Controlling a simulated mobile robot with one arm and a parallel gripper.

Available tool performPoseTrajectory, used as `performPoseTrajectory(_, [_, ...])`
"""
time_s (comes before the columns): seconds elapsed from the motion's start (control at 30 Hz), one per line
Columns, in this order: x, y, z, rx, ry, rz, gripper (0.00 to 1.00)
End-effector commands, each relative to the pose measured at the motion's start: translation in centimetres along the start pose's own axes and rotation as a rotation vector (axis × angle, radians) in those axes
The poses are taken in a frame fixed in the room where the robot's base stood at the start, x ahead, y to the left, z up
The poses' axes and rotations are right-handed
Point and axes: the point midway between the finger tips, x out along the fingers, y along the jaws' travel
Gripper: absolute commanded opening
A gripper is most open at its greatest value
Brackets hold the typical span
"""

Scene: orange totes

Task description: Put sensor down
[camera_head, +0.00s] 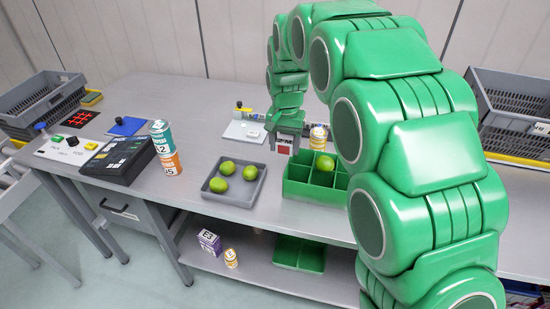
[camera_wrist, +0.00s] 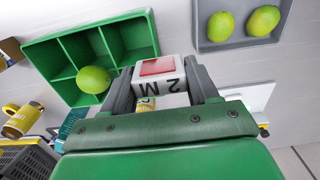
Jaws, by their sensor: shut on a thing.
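My gripper (camera_head: 285,136) is shut on a small white block with a red top and black marks, the sensor (camera_head: 284,149). In the wrist view the sensor (camera_wrist: 160,75) sits between the two grey fingers of my gripper (camera_wrist: 163,88). In the head view it is held above the table, between the grey tray and the green divided bin. Its height above the table is hard to judge.
A green divided bin (camera_head: 297,187) stands right of the gripper with a lime (camera_head: 325,163) in it. A grey tray (camera_head: 243,203) with limes (camera_head: 227,167) is at left. A white board (camera_head: 240,131) lies behind. Cans (camera_head: 166,161) stand farther left. Bare table shows between tray and bin.

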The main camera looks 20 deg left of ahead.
Motion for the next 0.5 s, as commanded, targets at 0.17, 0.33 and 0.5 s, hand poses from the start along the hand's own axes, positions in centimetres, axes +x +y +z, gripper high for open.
performPoseTrajectory(0.17, [1.1,-0.2,-0.4,0.000,0.003,-0.001,0.28])
performPoseTrajectory(0.33, [1.6,-0.9,-1.9,-0.001,0.006,-0.002,0.28])
performPoseTrajectory(0.5, [2.6,-1.7,-3.5,-0.001,0.002,0.000,0.28])
